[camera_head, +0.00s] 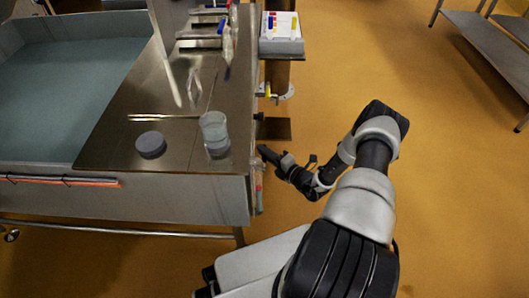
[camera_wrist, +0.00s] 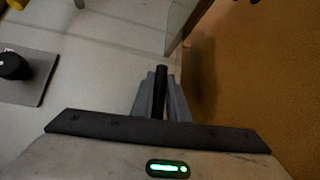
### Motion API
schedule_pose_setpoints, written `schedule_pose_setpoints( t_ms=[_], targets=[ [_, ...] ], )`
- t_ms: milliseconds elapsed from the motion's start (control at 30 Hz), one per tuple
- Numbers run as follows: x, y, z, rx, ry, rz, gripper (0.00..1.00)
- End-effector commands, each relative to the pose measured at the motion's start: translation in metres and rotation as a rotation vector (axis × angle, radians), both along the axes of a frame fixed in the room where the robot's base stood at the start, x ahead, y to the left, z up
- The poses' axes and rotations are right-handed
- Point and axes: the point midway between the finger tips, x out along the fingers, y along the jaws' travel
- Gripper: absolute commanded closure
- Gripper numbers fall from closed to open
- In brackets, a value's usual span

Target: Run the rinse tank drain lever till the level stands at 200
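My gripper (camera_head: 287,163) is low beside the right end of the steel bench in the head view. In the wrist view its two grey fingers (camera_wrist: 161,100) stand close on both sides of a black rod, which looks like the grip of the drain lever (camera_wrist: 160,76). The fingers appear to touch it. The rinse tank seems to be the wide basin (camera_head: 70,22) at the left of the head view, holding blue-grey liquid (camera_head: 60,95). A narrow coloured strip (camera_head: 259,192) runs down the bench corner near my gripper; I cannot read any level figure on it.
A black knob (camera_wrist: 14,66) on a grey plate (camera_wrist: 40,80) shows left in the wrist view. Orange floor (camera_head: 430,150) is open to the right, before a steel rack (camera_head: 490,45).

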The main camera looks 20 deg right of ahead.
Motion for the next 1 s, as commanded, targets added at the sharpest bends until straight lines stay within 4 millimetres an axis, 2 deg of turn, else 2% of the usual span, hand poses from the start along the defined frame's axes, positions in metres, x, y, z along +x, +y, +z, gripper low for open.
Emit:
schedule_pose_setpoints(
  t_ms=[467,1000],
  targets=[
    [-0.001,0.0,0.002,-0.01,-0.031,-0.002,1.0],
    [-0.006,0.001,0.028,-0.142,-0.346,-0.004,1.0]
  ],
)
